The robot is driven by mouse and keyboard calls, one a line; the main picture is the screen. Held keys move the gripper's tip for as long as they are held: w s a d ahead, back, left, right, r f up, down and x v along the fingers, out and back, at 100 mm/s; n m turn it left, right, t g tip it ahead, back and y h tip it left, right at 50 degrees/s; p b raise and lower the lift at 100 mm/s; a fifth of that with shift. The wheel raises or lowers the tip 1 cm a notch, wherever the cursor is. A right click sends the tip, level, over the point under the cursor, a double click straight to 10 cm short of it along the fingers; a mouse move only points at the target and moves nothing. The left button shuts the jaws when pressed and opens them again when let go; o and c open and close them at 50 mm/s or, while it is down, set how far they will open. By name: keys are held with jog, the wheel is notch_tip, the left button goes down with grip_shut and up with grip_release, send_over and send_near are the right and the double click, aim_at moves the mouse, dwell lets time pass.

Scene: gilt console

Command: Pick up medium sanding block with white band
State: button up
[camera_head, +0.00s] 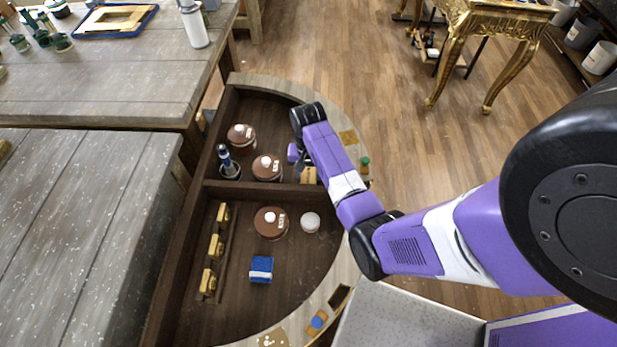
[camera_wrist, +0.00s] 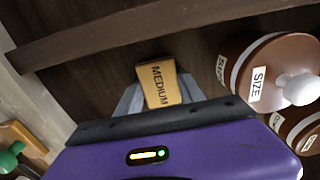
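A yellow-tan block marked MEDIUM (camera_wrist: 159,82) lies between the grey fingers of my gripper (camera_wrist: 160,98) in the wrist view. The fingers flank it closely; whether they press on it is unclear. No white band shows on its visible face. In the head view my gripper (camera_head: 299,168) reaches down into the upper compartment of the curved wooden tray, and a tan block (camera_head: 308,175) shows beside it, partly hidden by my arm. A blue block with a white band (camera_head: 261,269) lies apart in the lower compartment.
Brown lidded pots (camera_head: 267,167) stand left of my gripper, with a dark bottle (camera_head: 228,162). A divider (camera_head: 250,189) runs close by. Several yellow pieces (camera_head: 215,246) line the lower compartment. A green-topped item (camera_head: 365,162) sits on the tray rim.

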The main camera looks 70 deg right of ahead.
jog(key=c, duration=0.4)
jog(key=shift+o, duration=0.2)
jog(key=shift+r, duration=0.15)
